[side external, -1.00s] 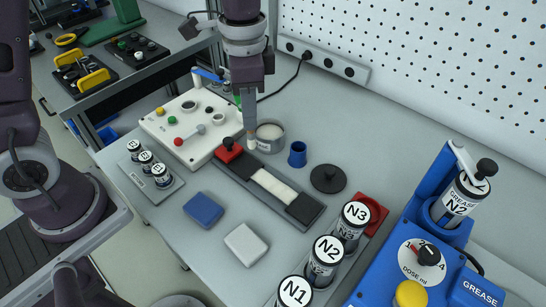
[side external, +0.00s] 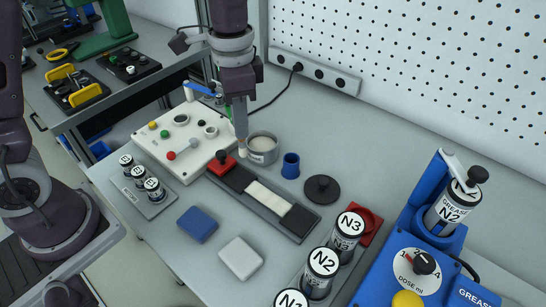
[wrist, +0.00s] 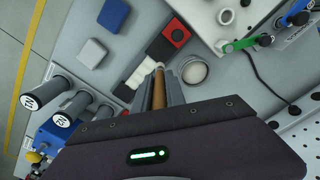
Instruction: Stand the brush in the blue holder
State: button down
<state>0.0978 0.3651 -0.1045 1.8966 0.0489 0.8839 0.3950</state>
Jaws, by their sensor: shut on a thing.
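My gripper (side external: 240,122) points down beside the open round tin (side external: 263,150), on its left in the side view. It is shut on the brush (wrist: 158,88), whose brown handle shows between the fingers in the wrist view. The brush's pale tip (side external: 242,152) points down below the fingers in the side view; I cannot tell whether it touches anything. The blue holder (side external: 290,166) is a small upright cup to the right of the tin. I cannot make it out in the wrist view.
A black round lid (side external: 322,189) lies right of the holder. A dark tray with a white strip (side external: 268,197) lies in front. A white control box (side external: 183,138) stands left. Blue (side external: 197,224) and grey (side external: 240,257) blocks lie forward. Labelled canisters (side external: 321,266) stand front right.

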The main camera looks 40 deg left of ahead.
jog(key=w+a+f+n, duration=0.2)
jog(key=w+a+n, duration=0.3)
jog(key=a, duration=0.5)
jog(key=w+d+r+m, duration=0.1)
jog(key=w+d, duration=0.1)
jog(key=d, duration=0.6)
jog(key=w+d+r+m, duration=0.1)
jog(key=w+d+r, duration=0.1)
jog(key=d, duration=0.5)
jog(key=f, duration=1)
jog(key=shift+w+d, duration=0.15)
jog(key=shift+d, duration=0.25)
jog(key=c, duration=1.4)
grip_release()
jog(key=shift+f, duration=0.1)
jog(key=shift+o, duration=0.2)
